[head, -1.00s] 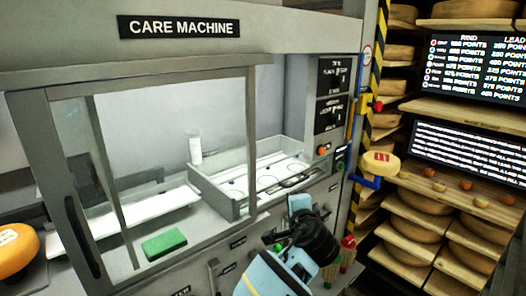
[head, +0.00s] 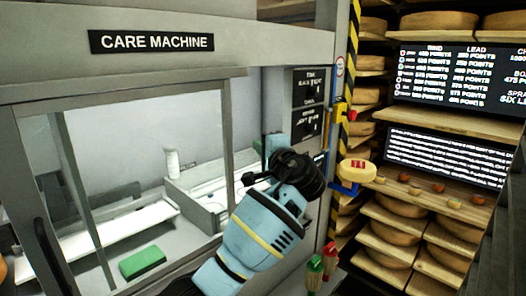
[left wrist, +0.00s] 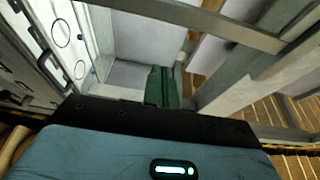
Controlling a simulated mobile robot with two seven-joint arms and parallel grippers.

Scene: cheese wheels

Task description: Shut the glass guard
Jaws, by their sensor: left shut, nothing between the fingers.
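The glass guard (head: 229,150) is a grey-framed clear pane across the left and middle of the care machine's front. A dark handle (head: 47,258) shows on its left upright. To the right of its right upright the front is uncovered. My left gripper (head: 273,146) is shut and empty, raised beside that gap, right of the upright; whether it touches the frame I cannot tell. In the left wrist view its green fingers (left wrist: 160,88) are together, with grey frame bars close on their right. My right gripper is out of view.
Behind the glass are a white bottle (head: 172,163), a green block (head: 142,262) and a grey tray (head: 205,200). A striped post (head: 350,60) stands right of the machine, with cheese shelves (head: 430,120) beyond.

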